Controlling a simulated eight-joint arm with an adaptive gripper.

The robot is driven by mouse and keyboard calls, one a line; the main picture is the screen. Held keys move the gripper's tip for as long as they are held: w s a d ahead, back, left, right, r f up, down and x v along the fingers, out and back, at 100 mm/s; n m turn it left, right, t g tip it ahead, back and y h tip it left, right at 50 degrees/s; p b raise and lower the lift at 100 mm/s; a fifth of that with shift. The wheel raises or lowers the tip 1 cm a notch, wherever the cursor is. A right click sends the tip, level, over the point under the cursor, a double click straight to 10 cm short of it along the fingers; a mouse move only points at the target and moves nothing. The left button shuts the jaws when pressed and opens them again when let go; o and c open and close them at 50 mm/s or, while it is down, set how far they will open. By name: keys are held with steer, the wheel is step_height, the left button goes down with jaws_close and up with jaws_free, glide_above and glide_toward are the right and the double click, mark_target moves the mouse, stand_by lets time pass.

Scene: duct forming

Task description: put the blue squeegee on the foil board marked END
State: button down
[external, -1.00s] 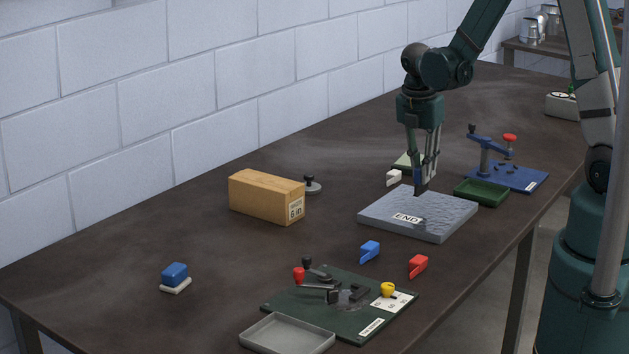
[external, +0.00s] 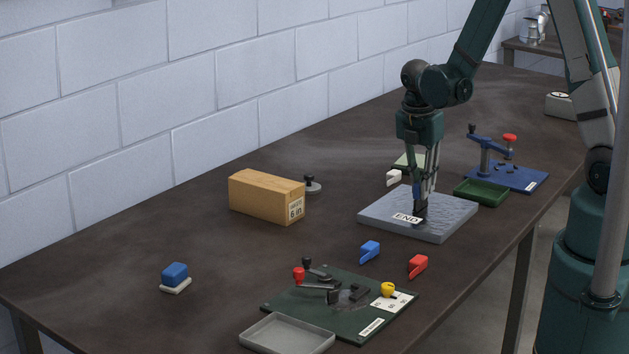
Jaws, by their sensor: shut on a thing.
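The foil board marked END (external: 382,210) is a grey, crinkled slab lying flat right of the table's middle, with a white END label near its front edge. My gripper (external: 423,190) points straight down over the board and is shut on a narrow thing. A little blue (external: 416,189) shows between its fingers, and a dark lower part (external: 420,211) reaches down to the board's surface beside the label. This looks like the blue squeegee, mostly hidden by the fingers. Its lower end seems to touch the board, but I cannot tell for certain.
A blue clip-like piece (external: 370,251) and a red one (external: 418,265) lie in front of the board. A green tray (external: 482,192) and blue jig (external: 520,178) stand right behind it. A cardboard box (external: 262,196) stands left. The left table is mostly clear.

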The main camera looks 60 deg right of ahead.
steer(key=shift+f, duration=0.15)
steer(key=c, duration=2.4)
jaws_free()
steer(key=shift+o, duration=0.2)
step_height(320, 180, up, 12)
steer(key=a, duration=0.1)
steer(key=shift+a+p, duration=0.35)
steer(key=shift+p, duration=0.05)
steer(key=shift+a, duration=0.1)
